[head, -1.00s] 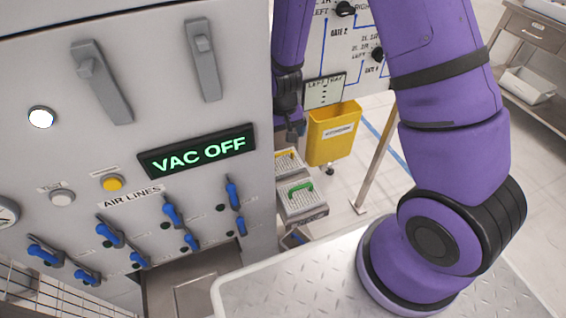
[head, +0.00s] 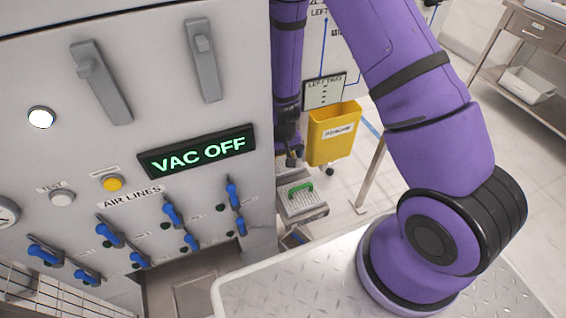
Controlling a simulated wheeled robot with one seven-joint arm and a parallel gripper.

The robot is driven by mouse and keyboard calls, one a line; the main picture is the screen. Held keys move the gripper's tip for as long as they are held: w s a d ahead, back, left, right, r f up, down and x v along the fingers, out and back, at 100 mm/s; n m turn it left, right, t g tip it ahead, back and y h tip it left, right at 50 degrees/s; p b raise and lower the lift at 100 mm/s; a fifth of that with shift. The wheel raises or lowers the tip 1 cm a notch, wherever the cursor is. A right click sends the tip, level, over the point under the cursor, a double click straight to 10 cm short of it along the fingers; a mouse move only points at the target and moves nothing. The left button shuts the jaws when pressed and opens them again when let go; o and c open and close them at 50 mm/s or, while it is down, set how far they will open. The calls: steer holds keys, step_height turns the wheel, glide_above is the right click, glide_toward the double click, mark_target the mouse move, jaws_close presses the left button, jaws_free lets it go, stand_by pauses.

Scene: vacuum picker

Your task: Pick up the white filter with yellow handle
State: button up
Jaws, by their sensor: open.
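My gripper (head: 292,160) is open, pointing down beside the right edge of the grey machine panel, with its fingers small and dark in the view. The white filter with the yellow handle cannot be made out; my gripper and wrist cover the place behind the green-handled filter. A white filter with a green handle (head: 301,196) sits in a grey tray, nearer than my gripper and just below it in the picture. Whether my fingers touch anything is too small to tell.
The machine panel (head: 130,60) with a "VAC OFF" display (head: 198,150) and blue valve levers stands close on the left. A yellow bin (head: 333,135) is just right of my gripper. A metal side table (head: 530,60) stands at the far right.

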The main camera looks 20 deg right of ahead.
steer(key=c, duration=0.8)
steer(key=shift+c, duration=0.2)
